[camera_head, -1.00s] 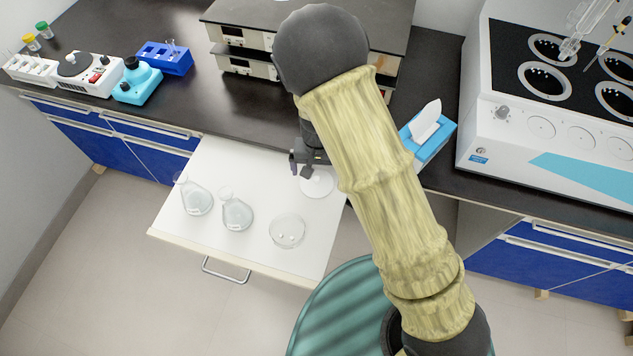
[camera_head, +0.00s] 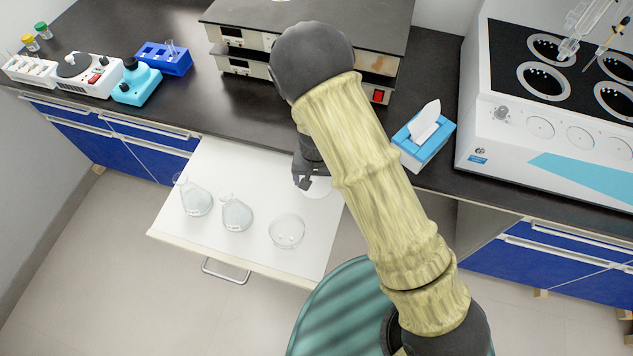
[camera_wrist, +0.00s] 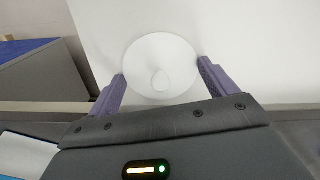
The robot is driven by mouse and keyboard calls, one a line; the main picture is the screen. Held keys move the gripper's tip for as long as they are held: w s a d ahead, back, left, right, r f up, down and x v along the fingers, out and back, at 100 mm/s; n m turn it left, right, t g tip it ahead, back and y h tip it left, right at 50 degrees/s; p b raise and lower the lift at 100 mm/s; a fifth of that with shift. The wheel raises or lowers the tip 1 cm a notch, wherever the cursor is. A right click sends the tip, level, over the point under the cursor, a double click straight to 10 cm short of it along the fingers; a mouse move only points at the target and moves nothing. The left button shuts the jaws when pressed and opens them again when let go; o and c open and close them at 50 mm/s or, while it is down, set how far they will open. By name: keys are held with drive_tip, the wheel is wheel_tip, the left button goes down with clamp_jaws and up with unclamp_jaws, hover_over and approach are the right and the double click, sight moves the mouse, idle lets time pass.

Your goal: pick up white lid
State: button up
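The white lid (camera_wrist: 160,62) is a round disc with a small knob at its middle, lying on the white drawer surface. In the head view the lid (camera_head: 318,192) is mostly hidden behind my gripper. My gripper (camera_head: 306,184) is over the lid at the right back part of the open drawer. In the wrist view my gripper (camera_wrist: 161,72) has its two purple fingers wide apart, one at each side of the lid. I cannot tell whether the fingers touch the rim.
The open drawer (camera_head: 255,180) also holds two glass flasks (camera_head: 195,199) (camera_head: 236,214) and a clear glass dish (camera_head: 286,232), left and in front of my gripper. The dark bench (camera_head: 225,120) stands behind, with a blue tissue box (camera_head: 423,140) to the right.

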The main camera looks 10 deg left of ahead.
sight(316, 179)
drive_tip(key=c, duration=0.3)
drive_tip(key=shift+c, duration=0.2)
wheel_tip(316, 179, up, 10)
idle(0.3)
idle(0.5)
